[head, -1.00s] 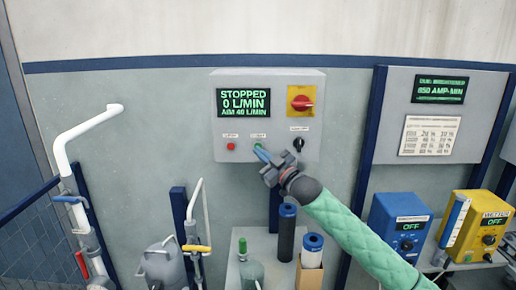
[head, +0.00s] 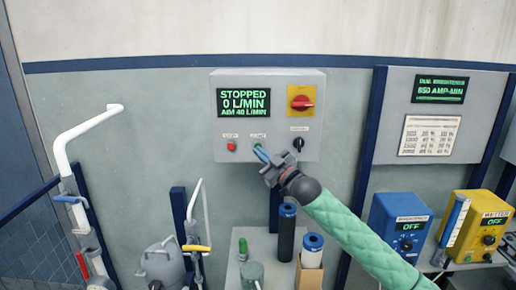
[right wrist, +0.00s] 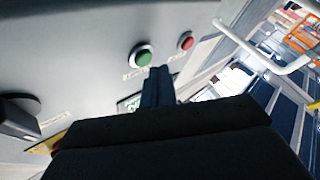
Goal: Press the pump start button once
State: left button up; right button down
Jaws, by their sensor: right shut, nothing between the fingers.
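The pump control box (head: 225,150) is on the wall, with a display reading "STOPPED 0 L/MIN AIM 40 L/MIN". Its green start button (head: 257,147) is partly behind my right gripper (head: 262,154). The red button (head: 231,146) is to its left. My right gripper is shut and empty, its blue fingertips pointing at the green button. In the right wrist view the green button (right wrist: 143,56) is just beyond the fingertips (right wrist: 157,72), and the red button (right wrist: 186,41) is farther off. I cannot tell whether the tips touch the green button. My left gripper is not in view.
A yellow-backed red switch (head: 302,103) and a black knob (head: 298,144) are on the same box. Dark and blue-topped cylinders (head: 286,232) stand below. Blue (head: 400,222) and yellow (head: 480,228) units are at the right. White pipes (head: 88,128) rise at the left.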

jog(key=shift+w, duration=0.1)
jog(key=shift+w, duration=0.25)
dwell(0.3)
jog(key=shift+w, duration=0.2)
